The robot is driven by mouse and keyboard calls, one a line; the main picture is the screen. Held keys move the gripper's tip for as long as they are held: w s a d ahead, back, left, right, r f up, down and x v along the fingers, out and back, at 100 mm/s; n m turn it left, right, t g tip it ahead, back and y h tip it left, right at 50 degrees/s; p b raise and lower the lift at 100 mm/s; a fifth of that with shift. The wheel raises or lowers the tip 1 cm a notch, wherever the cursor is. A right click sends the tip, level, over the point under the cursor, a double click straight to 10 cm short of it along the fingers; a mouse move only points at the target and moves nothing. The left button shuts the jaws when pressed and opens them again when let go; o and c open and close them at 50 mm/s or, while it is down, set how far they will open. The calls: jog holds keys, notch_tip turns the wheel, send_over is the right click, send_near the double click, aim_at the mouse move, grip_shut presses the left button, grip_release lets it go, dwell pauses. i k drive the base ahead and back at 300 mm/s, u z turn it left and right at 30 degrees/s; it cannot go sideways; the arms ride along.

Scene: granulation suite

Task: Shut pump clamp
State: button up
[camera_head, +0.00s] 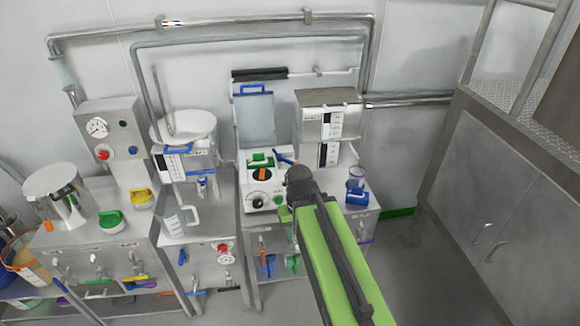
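A white bench unit (256,193), which looks like the pump, stands on the middle steel bench. It has a black dial on its front and a green part (262,160) on top. A small blue lever (285,159) sticks out at its upper right; it may be the clamp, but its position is too small to judge. My green arm reaches up from the bottom, and its dark end is just right of the unit's front.
A steel box instrument (327,117) stands behind my arm. A clear jug (180,221) and a steel vessel unit (184,130) are on the left. Steel cabinets (505,215) line the right. Grey floor is open between bench and cabinets.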

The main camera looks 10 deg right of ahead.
aim_at(279, 157)
jog(key=u, duration=0.85)
jog(key=i, duration=0.6)
